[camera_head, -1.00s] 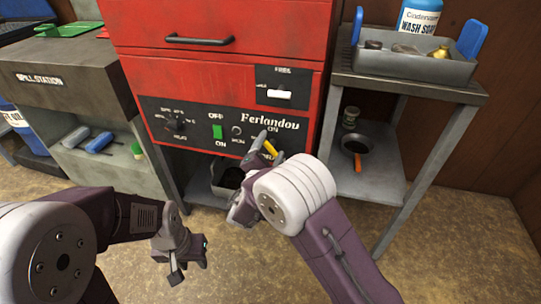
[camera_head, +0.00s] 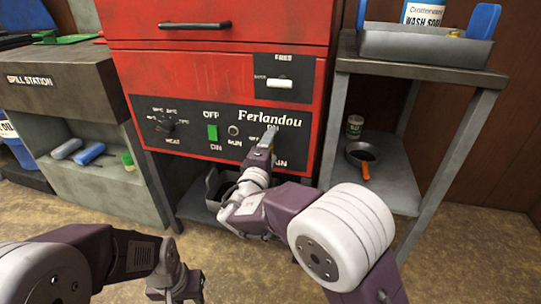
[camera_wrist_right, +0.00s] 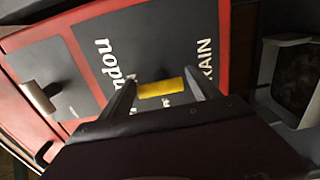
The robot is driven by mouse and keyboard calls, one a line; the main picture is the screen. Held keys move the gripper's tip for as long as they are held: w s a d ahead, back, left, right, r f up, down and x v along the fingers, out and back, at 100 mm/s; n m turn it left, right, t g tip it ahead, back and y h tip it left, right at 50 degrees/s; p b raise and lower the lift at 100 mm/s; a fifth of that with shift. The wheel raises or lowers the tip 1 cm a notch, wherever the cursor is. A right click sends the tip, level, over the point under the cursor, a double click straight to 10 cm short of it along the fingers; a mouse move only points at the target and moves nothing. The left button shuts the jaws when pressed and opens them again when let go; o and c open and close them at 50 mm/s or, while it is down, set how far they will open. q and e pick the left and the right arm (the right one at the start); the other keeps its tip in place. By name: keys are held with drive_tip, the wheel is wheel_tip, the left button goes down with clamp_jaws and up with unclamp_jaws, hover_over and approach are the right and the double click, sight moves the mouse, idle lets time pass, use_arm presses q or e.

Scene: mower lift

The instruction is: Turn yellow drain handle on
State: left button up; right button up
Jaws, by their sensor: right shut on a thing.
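The yellow drain handle (camera_wrist_right: 162,89) is a short yellow bar on the black control panel (camera_head: 190,132) of the red machine. In the right wrist view it lies between the two fingers of my right gripper (camera_wrist_right: 160,92). My right gripper (camera_head: 264,146) is shut on it at the panel's right end. In the head view the gripper hides the handle, so its exact angle is not clear there. My left gripper (camera_head: 186,288) hangs low over the floor, away from the machine. Its finger gap cannot be made out.
The panel also has a green switch (camera_head: 213,132) and a heat knob (camera_head: 165,125). A white free lever (camera_head: 279,84) is above. A grey bin (camera_head: 214,188) sits beneath. A metal shelf (camera_head: 425,72) with a pan (camera_head: 360,155) stands right, and the spill station (camera_head: 62,100) left.

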drive_tip(key=shift+f, duration=0.1)
idle(0.4)
drive_tip(key=o, duration=1.4)
drive_tip(key=shift+c, duration=0.2)
drive_tip(key=p+v, duration=0.4)
drive_tip(key=v, duration=0.5)
